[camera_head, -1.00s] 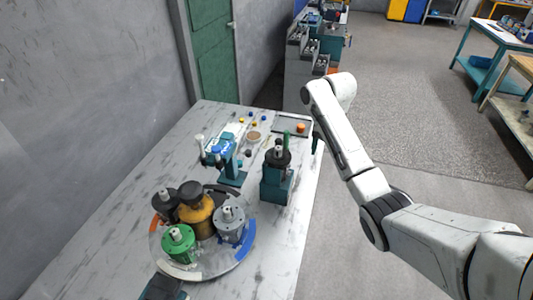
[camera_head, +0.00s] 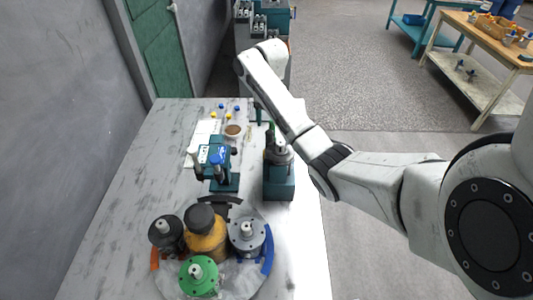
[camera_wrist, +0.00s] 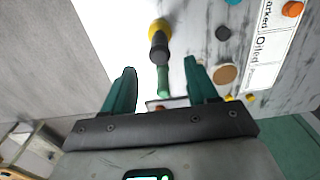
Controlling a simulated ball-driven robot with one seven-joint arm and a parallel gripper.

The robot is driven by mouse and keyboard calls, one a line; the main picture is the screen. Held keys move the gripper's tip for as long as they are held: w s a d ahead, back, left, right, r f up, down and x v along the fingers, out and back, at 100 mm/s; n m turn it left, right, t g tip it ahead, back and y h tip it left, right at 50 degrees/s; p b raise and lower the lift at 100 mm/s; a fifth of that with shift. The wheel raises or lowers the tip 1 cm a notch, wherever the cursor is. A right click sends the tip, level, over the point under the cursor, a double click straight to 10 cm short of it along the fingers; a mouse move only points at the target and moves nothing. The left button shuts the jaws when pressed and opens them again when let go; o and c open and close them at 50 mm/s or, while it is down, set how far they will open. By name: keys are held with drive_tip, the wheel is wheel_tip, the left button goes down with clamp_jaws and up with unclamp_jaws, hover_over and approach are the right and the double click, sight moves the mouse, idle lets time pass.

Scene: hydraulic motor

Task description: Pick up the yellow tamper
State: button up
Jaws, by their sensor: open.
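A yellow and dark rounded piece (camera_wrist: 159,36) lies ahead of my gripper in the wrist view. I cannot tell for sure that it is the yellow tamper. A green rod (camera_wrist: 163,76) shows just below it, between my fingers in the picture; whether the two are joined is unclear. My gripper (camera_wrist: 160,68) is open, with nothing held. In the head view my gripper (camera_head: 258,113) hangs over the far right part of the table, mostly hidden by my arm. A large yellow body with a black top (camera_head: 206,238) stands on the round turntable.
The turntable (camera_head: 239,284) also bears black, green and grey motors. A teal fixture (camera_head: 279,184) stands at the table's right, near my arm, and a teal press (camera_head: 222,170) is left of it. A brown disc (camera_head: 233,131) and small coloured parts lie behind. The left table side is clear.

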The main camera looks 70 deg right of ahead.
sight(269, 138)
wheel_tip(269, 138, down, 9)
drive_tip(key=shift+f+p, duration=0.1)
drive_tip(key=shift+p, duration=0.3)
drive_tip(key=c, duration=1)
clamp_jaws()
